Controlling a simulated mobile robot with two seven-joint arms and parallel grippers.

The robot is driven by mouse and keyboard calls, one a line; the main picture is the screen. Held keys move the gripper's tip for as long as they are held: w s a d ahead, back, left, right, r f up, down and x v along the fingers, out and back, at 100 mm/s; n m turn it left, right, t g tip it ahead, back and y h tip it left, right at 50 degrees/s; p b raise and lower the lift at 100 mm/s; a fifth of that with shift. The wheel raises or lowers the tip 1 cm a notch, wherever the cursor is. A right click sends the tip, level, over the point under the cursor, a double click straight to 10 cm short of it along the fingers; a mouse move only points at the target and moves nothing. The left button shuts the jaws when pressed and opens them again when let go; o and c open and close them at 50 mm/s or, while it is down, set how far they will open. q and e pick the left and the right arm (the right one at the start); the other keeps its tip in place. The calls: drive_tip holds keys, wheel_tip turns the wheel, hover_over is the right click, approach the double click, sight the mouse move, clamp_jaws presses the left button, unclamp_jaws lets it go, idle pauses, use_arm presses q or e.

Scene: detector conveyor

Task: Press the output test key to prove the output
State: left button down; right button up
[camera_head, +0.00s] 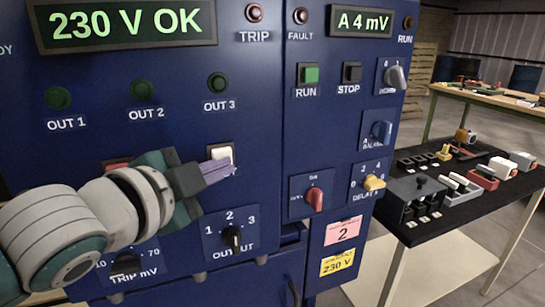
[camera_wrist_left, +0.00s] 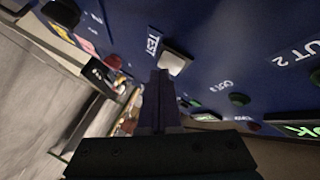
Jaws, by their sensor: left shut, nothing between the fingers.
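The white output test key (camera_head: 222,152) sits on the blue panel below the OUT 3 lamp. It also shows in the left wrist view (camera_wrist_left: 175,62), beside the TEST label. My left gripper (camera_head: 231,168) is shut and empty. Its fingertips overlap the lower part of the key in the head view and end at its edge in the left wrist view (camera_wrist_left: 164,74). I cannot tell whether they touch it. The black OUTPUT selector knob (camera_head: 232,237) is below, under the numbers 1 to 3. My right gripper is not in view.
A red button (camera_head: 117,163) is partly hidden behind my left gripper. The OUT 1 (camera_head: 58,98), OUT 2 (camera_head: 141,90) and OUT 3 (camera_head: 217,83) lamps look dark green. The main display (camera_head: 125,22) reads 230 V OK. A bench (camera_head: 470,190) with parts stands right.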

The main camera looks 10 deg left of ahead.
use_arm(q)
drive_tip(key=shift+w+a, duration=0.2)
idle(0.5)
drive_tip(key=shift+s+d, duration=0.1)
drive_tip(key=shift+s+d+p, duration=0.4)
drive_tip(key=shift+s, duration=0.25)
drive_tip(key=shift+s+d, duration=0.1)
drive_tip(key=s+d, duration=0.1)
drive_tip(key=s+p, duration=0.1)
drive_tip(key=s+d, duration=0.1)
drive_tip(key=s, duration=0.1)
drive_tip(key=shift+d, duration=0.3)
idle(0.4)
